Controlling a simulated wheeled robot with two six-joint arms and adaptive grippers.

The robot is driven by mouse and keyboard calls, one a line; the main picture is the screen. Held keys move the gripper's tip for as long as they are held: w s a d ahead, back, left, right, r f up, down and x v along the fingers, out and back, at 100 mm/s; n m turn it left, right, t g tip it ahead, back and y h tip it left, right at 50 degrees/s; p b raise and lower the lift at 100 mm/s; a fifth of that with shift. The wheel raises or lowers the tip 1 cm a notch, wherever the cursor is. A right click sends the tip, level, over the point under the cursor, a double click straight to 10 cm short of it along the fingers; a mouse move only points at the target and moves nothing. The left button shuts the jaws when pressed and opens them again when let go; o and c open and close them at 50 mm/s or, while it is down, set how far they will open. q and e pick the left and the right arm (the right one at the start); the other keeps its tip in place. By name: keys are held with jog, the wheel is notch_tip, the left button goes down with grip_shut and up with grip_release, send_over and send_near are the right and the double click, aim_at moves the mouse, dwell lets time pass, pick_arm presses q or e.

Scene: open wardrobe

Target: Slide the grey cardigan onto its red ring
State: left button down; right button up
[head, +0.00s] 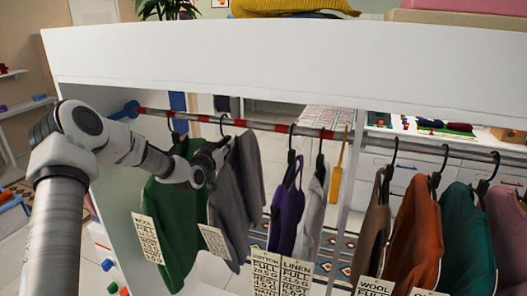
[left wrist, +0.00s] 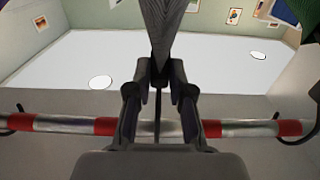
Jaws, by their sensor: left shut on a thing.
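The grey cardigan (head: 228,200) hangs from a dark hook on the left rail (head: 262,126), between the green garment and the purple one. Red rings (head: 240,123) band this silver rail at intervals. My left gripper (head: 212,155) is shut at the upper part of the cardigan; the arm partly hides the contact. In the left wrist view the fingers (left wrist: 160,78) close on grey cloth (left wrist: 162,25). Behind them the rail crosses, with a red ring (left wrist: 105,126) left of the fingers and another (left wrist: 210,128) at the right finger. My right gripper is out of view.
A green garment (head: 172,220) hangs close on the left, and a purple one (head: 287,215) and a white one (head: 312,210) on the right. A white divider (head: 349,165) separates a second rail with several garments. The white wardrobe top (head: 290,65) lies above.

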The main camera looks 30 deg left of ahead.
pick_arm(q)
jog(key=s+a, duration=0.1)
jog(key=a, duration=0.5)
jog(key=shift+s, duration=0.2)
jog(key=c, duration=1.5)
grip_release()
jog(key=shift+a, duration=0.15)
jog(key=o, duration=0.5)
jog(key=shift+o, duration=0.2)
jog(key=shift+f, duration=0.1)
jog(key=v, duration=0.7)
jog(key=shift+s, duration=0.15)
jog(key=shift+s, duration=0.1)
